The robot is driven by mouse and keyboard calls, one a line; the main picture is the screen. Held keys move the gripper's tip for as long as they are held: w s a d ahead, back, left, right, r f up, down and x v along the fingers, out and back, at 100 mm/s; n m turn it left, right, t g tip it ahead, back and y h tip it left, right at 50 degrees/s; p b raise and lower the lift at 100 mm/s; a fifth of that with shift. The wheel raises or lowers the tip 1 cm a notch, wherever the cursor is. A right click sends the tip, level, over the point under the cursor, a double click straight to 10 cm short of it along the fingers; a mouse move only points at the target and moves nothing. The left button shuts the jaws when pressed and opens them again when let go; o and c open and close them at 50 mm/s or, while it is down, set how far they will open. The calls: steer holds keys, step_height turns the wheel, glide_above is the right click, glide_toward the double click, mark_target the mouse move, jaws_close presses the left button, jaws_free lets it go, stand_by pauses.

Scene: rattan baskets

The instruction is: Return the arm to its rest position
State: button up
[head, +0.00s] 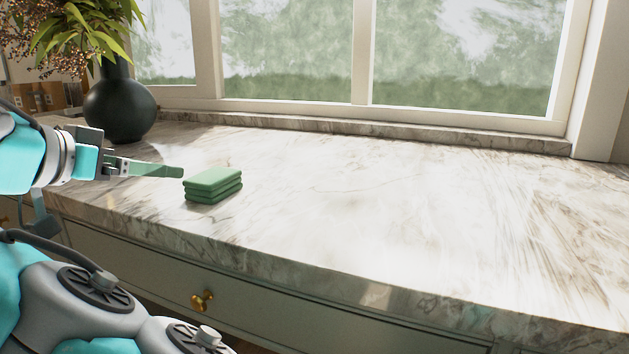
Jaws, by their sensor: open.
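My gripper (180,172) is at the left of the head view, above the marble countertop (400,210). It points right, and its green-tinted fingers look open, with nothing seen between them. My arm comes in from the left edge. A small stack of folded green cloths or pads (213,184) lies on the countertop just right of the fingertips. The fingertips appear close to the stack; I cannot tell from this view whether they touch it.
A dark round vase (120,108) with leafy stems stands at the back left, behind my arm. A window (365,55) runs along the back. A drawer with a brass knob (202,301) is below the counter's front edge. The counter's middle and right are clear.

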steer(key=shift+s+a+r+p, duration=0.15)
steer(key=shift+s+a+p, duration=0.3)
steer(key=shift+s+a, duration=0.65)
steer(key=shift+r, duration=0.1)
